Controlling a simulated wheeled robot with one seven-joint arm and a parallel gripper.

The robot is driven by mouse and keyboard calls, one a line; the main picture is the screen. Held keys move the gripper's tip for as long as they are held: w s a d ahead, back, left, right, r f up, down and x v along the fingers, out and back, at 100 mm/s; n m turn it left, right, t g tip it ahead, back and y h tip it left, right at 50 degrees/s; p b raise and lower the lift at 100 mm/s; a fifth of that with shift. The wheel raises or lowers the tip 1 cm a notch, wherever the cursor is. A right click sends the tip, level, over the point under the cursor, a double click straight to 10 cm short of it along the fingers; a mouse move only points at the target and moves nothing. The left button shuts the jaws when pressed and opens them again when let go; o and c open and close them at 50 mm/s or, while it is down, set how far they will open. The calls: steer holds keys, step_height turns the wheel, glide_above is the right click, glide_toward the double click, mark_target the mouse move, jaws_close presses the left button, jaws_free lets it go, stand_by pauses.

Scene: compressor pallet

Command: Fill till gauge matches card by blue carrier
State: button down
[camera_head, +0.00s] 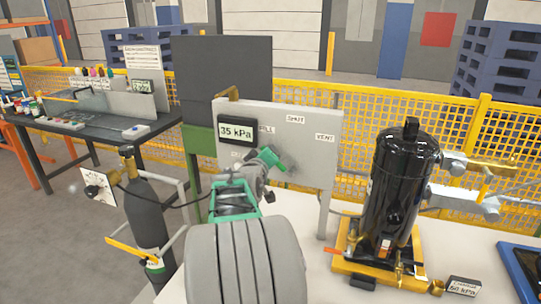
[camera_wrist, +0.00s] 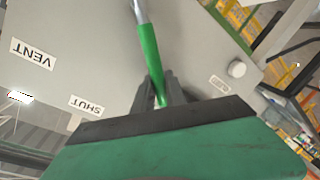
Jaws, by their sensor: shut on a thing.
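The gauge display (camera_head: 236,131) on the grey panel (camera_head: 311,140) reads 35 kPa. The panel carries labels SHUT (camera_head: 296,119), VENT (camera_head: 325,137) and a partly hidden one ending in "ILL". My gripper (camera_head: 263,171) is shut on the green valve handle (camera_head: 270,158); in the wrist view the handle (camera_wrist: 148,55) runs between the fingers (camera_wrist: 160,94), from a silver stem at the top. A dark card (camera_head: 463,287) near the blue carrier (camera_head: 524,266) seems to read 50 kPa; its small text is unclear. The carrier is cut off by the frame.
A black compressor (camera_head: 403,200) stands on a yellow base (camera_head: 352,262) on the white table. A dark gas cylinder (camera_head: 147,210) stands left of my arm. A workbench (camera_head: 105,131) with another display card (camera_head: 142,86) is behind left. Yellow fencing (camera_head: 455,124) runs behind.

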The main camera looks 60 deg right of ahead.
steer(key=shift+w+f, duration=0.1)
steer(key=shift+f, duration=0.1)
stand_by(0.4)
steer(key=c, duration=1.4)
jaws_free()
steer(key=shift+o, duration=0.2)
steer(key=b+v, duration=0.1)
steer(key=v, duration=0.6)
steer(key=shift+a, duration=0.4)
steer(key=shift+r, duration=0.1)
